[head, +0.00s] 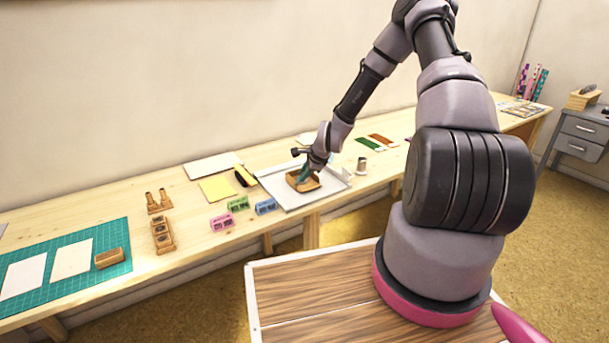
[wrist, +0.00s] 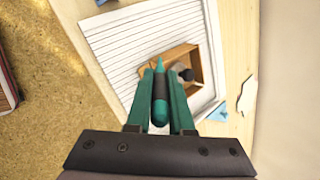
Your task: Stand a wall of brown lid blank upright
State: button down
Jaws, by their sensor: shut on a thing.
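The brown lid blank (head: 291,181) lies on a white tray, and it looks like a shallow box with some walls raised. In the wrist view the lid blank (wrist: 194,62) is partly hidden behind my fingers. My gripper (head: 304,176) has reached down to it. In the wrist view the teal fingers of my gripper (wrist: 160,75) are shut on a slim teal tool with a dark middle (wrist: 160,88). The tips are at the near side of the blank; whether they touch a wall is hidden. A dark rounded shape shows inside the blank.
The white tray (head: 273,187) fills the bench around the blank, and its ribbed surface (wrist: 120,45) shows in the wrist view. A metal cup (head: 361,165) stands to its right. Pink (head: 222,223), green (head: 238,204) and blue (head: 265,207) blocks stand front left. A yellow sheet (head: 216,189) lies left.

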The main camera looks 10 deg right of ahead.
jog(key=shift+s+a+r, duration=0.3)
jog(key=shift+a+r, duration=0.1)
jog(key=shift+a, duration=0.3)
notch_tip(320, 180, up, 7)
jog(key=shift+s+a+r, duration=0.2)
jog(key=shift+a, duration=0.2)
dwell(1.2)
